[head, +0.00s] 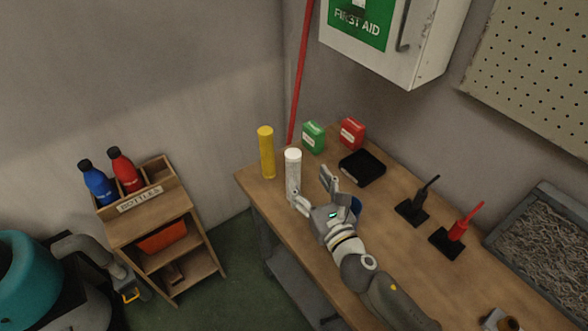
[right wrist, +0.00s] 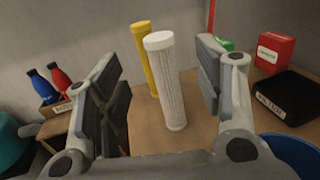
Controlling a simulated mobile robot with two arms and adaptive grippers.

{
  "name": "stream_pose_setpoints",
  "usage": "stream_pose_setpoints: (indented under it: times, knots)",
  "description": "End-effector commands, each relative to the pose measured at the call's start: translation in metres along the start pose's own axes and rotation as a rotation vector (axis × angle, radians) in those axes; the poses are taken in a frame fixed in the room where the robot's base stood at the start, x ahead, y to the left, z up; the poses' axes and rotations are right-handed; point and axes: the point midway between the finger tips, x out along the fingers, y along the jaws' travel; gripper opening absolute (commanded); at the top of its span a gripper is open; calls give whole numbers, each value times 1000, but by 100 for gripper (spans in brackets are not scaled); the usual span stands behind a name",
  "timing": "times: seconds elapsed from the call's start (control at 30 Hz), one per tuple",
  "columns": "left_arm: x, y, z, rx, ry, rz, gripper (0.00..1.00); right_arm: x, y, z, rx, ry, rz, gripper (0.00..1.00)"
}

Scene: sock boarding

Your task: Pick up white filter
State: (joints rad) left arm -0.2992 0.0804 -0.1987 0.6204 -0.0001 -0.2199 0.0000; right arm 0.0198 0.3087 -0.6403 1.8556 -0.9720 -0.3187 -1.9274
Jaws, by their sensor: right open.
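The white filter (head: 293,170) is a ribbed white cylinder with a smooth cap, standing upright on the wooden table near its left end. My right gripper (head: 312,186) is open beside it, reaching in from the lower right. In the right wrist view the white filter (right wrist: 167,85) stands in the gap between the open fingers (right wrist: 158,92), and nothing is held. I cannot tell whether a finger touches it. A yellow filter (head: 266,153) stands upright to its left and also shows just behind it in the right wrist view (right wrist: 142,60). My left gripper (head: 131,293) is low at the left.
A green box (head: 313,138), a red box (head: 351,133) and a black tray (head: 362,167) are behind the gripper. Two stands with a black tool (head: 413,209) and a red tool (head: 455,236) are further right. A bottle shelf (head: 155,230) stands left, apart from the table (head: 330,278).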

Motion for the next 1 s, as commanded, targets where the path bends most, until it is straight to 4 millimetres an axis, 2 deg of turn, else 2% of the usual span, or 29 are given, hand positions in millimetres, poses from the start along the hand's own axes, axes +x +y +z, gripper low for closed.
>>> stream_pose_setpoints:
  times: [0.03,0.2,0.47,0.73,1.0]
  knots:
    - [-3,0,4,0,-6,1,0,10,0,3,2,-3,-1,61]
    - [-5,2,9,1,-14,2,0,34,0,2,2,-1,-1,61]
    - [-6,1,5,2,-9,1,0,52,0,1,2,-1,0,61]
    - [-9,0,-2,2,2,1,0,87,0,-1,2,-2,-1,61]
    - [-9,0,-2,2,2,1,0,96,0,-2,1,-1,1,61]
